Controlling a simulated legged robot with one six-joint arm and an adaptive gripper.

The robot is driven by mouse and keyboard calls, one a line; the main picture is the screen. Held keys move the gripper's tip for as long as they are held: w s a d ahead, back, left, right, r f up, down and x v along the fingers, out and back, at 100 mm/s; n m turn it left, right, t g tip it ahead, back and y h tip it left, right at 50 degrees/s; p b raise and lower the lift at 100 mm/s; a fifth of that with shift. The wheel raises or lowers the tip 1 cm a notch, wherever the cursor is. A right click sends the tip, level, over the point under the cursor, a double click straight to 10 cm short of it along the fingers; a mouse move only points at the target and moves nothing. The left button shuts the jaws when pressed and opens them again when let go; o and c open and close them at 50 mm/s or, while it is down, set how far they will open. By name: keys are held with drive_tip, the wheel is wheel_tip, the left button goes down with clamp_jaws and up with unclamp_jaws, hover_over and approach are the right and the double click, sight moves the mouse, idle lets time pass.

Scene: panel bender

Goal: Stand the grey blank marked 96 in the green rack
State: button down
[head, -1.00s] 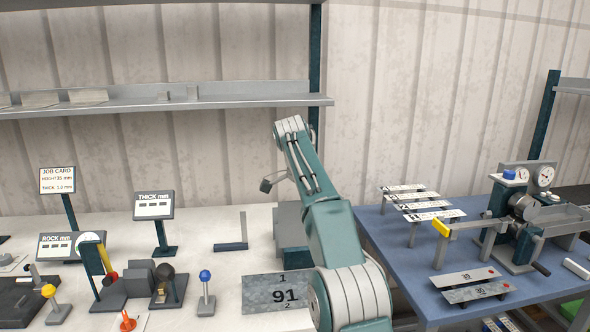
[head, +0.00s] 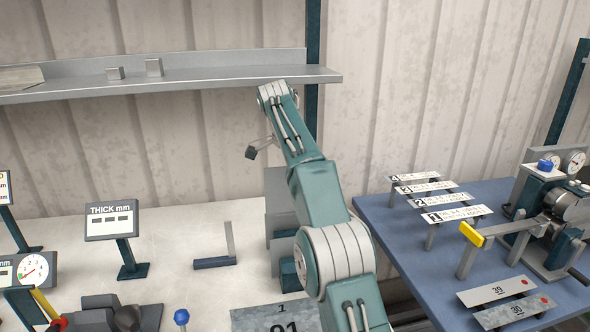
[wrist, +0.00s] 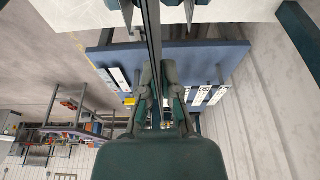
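In the wrist view my gripper (wrist: 157,75) has its fingers close together on a thin plate (wrist: 153,35), seen edge-on as a dark strip running up the picture. No number shows on it, so I cannot tell whether it is the blank marked 96. In the head view the gripper is hidden behind my raised arm. A grey blank marked 91 (head: 275,319) lies on the white bench, cut off by the bottom edge. I cannot make out a green rack in either view.
The blue table (head: 400,235) on the right carries several labelled strips on posts (head: 455,215), two small numbered plates (head: 498,290) and a machine with gauges (head: 560,200). A THICK mm display (head: 112,221) stands on the white bench. A grey shelf (head: 190,85) hangs above.

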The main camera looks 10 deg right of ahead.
wheel_tip(320, 180, down, 14)
idle(1.0)
drive_tip(key=shift+s+f, duration=0.15)
drive_tip(key=shift+f, duration=1.05)
idle(1.1)
drive_tip(key=c, duration=0.7)
unclamp_jaws()
drive_tip(key=v, duration=1.1)
drive_tip(key=shift+a+r, duration=0.15)
drive_tip(key=shift+r, duration=0.2)
